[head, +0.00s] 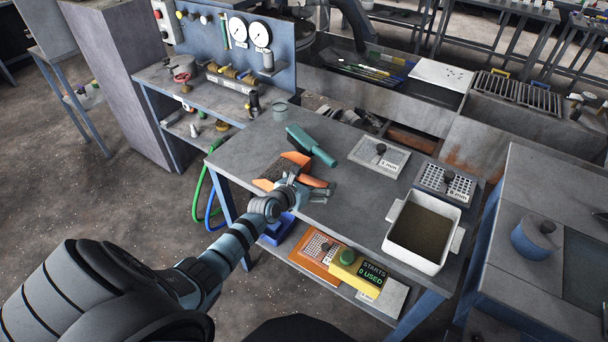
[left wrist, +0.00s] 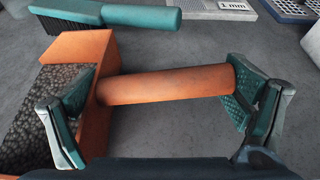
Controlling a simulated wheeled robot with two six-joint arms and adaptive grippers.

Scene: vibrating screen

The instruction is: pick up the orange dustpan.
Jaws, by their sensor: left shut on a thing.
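The orange dustpan (head: 295,158) is at the left front part of the grey worktable (head: 345,205). In the left wrist view its orange handle (left wrist: 165,86) runs crosswise between my fingers, with the pan (left wrist: 85,50) and its dark speckled inside at the left. My left gripper (head: 303,184) is shut on the dustpan, one finger at the pan end of the handle and the other at the handle's free end. I cannot tell whether the dustpan touches the table. My right gripper is not in view.
A green brush (head: 312,146) lies just behind the dustpan. A 1 mm screen plate (head: 380,157), another screen plate (head: 445,184) and a white tub of brown grains (head: 388,243) stand to the right.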

